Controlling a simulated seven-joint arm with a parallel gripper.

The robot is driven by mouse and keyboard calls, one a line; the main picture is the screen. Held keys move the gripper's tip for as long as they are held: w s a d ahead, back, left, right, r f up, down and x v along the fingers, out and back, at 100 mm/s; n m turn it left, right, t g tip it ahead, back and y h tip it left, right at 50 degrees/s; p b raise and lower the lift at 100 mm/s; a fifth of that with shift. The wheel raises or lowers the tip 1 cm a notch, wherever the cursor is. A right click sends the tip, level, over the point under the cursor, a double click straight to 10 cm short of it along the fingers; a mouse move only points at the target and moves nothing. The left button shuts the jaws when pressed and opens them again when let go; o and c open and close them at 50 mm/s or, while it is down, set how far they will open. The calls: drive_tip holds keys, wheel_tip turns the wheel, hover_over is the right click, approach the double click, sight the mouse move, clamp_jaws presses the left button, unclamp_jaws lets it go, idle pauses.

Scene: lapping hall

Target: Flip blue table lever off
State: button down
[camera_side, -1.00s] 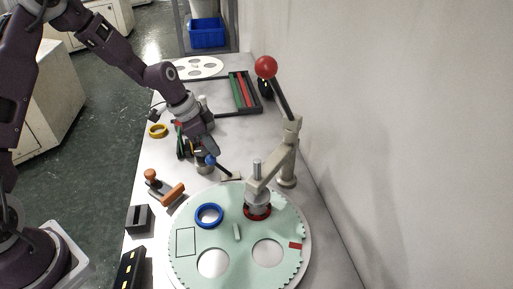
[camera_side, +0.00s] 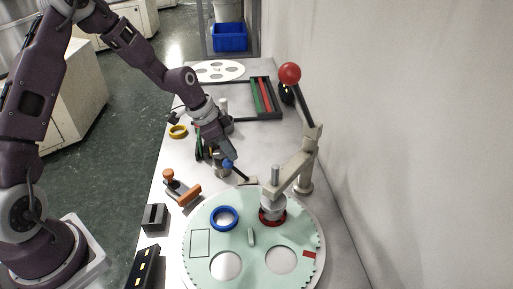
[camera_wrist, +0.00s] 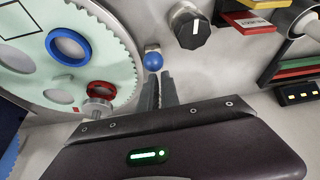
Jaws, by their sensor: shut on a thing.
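The blue-knobbed table lever (camera_side: 240,173) stands at the far edge of the pale green round plate (camera_side: 207,264). Its dark rod slants up and left from a small base to a blue ball. My gripper (camera_side: 226,157) is at the ball from the upper left, its jaws shut on the lever. In the wrist view the blue ball (camera_wrist: 153,61) shows at the tips of my dark fingers (camera_wrist: 160,78). The rod is hidden behind the ball there. The exact contact is too small to see.
A grey press arm (camera_side: 290,177) and a red-ball lever (camera_side: 289,73) stand to the right. A blue ring (camera_side: 224,218) and a red ring (camera_wrist: 101,88) are on the plate. A black knob (camera_wrist: 190,28) sits near the lever. An orange-handled clamp (camera_side: 182,190) is at left.

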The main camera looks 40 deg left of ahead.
drive_tip(key=shift+s+a+f+g, duration=0.4)
drive_tip(key=shift+s+a+f, duration=0.3)
drive_tip(key=shift+s, duration=0.25)
wheel_tip(320, 180, up, 5)
drive_tip(key=w+d, duration=0.2)
drive_tip(key=w, duration=0.1)
drive_tip(key=s+a+r, duration=0.4)
drive_tip(key=s+a, duration=0.9)
drive_tip(key=shift+s+t, duration=0.4)
drive_tip(key=shift+d, duration=0.1)
drive_tip(key=s+d+r+n+y, duration=0.1)
drive_tip(key=s+d+r+y, duration=0.15)
drive_tip(key=d+r, duration=0.5)
drive_tip(key=s+d+r+n+t, duration=0.1)
drive_tip(key=s+d+r+n, duration=0.2)
drive_tip(key=s, duration=0.4)
drive_tip(key=s+d+r+n, duration=0.3)
drive_tip(key=s+d+r, duration=0.1)
drive_tip(key=s, duration=0.4)
drive_tip(key=shift+s+d+n+t, duration=0.25)
drive_tip(key=shift+d+n+t, duration=0.15)
drive_tip(key=shift+d, duration=0.3)
